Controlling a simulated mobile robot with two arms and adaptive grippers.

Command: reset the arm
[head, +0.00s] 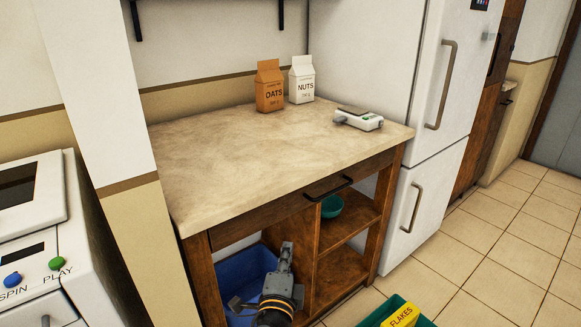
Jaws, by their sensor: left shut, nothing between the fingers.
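My left gripper (286,257) shows at the bottom middle of the head view, in front of the open lower left bay of the wooden counter unit (205,280). It is shut with nothing in it. My wrist with yellow rings shows just below it. A blue bin (248,268) stands in that bay, behind and to the left of the gripper, partly covered by it. My right gripper is not in view.
A teal bowl (332,206) is on the shelf. A green crate (372,317) with a yellow flakes box (402,317) is on the floor. A fridge (430,190) stands right.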

